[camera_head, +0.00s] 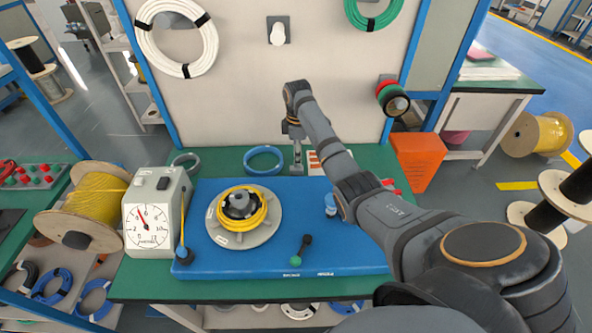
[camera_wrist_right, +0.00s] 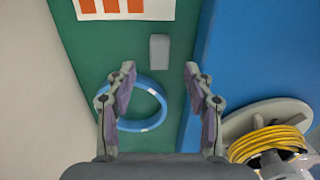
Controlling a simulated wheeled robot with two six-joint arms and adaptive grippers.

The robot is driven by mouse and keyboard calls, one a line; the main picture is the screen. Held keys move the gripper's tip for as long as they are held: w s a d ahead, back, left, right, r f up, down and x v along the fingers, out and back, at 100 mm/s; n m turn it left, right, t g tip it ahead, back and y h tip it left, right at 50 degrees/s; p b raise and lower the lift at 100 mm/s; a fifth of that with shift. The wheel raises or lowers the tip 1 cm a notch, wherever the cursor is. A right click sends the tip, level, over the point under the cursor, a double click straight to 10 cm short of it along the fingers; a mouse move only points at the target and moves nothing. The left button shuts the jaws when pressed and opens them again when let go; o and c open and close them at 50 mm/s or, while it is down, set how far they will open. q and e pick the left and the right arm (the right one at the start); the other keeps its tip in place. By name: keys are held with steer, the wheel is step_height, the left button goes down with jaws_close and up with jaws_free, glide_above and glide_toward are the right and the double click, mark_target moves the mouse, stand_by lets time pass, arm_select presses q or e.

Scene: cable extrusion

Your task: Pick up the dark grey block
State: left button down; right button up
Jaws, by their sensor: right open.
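The grey block (camera_wrist_right: 159,51) is a small box on the green tabletop (camera_wrist_right: 90,55) in the right wrist view. It lies between the paper with orange marks and the edge of the blue base. My right gripper (camera_wrist_right: 160,68) is open, with its two fingertips on either side of the block's near end in the picture. I cannot tell its height above the block. In the head view my right gripper (camera_head: 297,166) points down over the back of the green table, and I cannot make out the block there. My left gripper is not in view.
A blue ring (camera_head: 263,160) lies left of the gripper, seen below the block in the wrist view. The blue base (camera_head: 240,262) carries a disc with a yellow cable coil (camera_head: 241,208). A dial box (camera_head: 157,212) stands left. The wall panel (camera_head: 235,85) rises behind.

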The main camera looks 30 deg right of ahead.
mark_target(297, 171)
step_height(297, 171, down, 3)
steer(key=shift+r, duration=0.2)
steer(key=f, duration=0.4)
steer(key=shift+s+d, duration=0.2)
steer(key=shift+d, duration=0.1)
steer(key=shift+f, duration=0.2)
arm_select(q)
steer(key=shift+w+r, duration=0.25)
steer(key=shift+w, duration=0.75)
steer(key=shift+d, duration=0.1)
arm_select(e)
jaws_close()
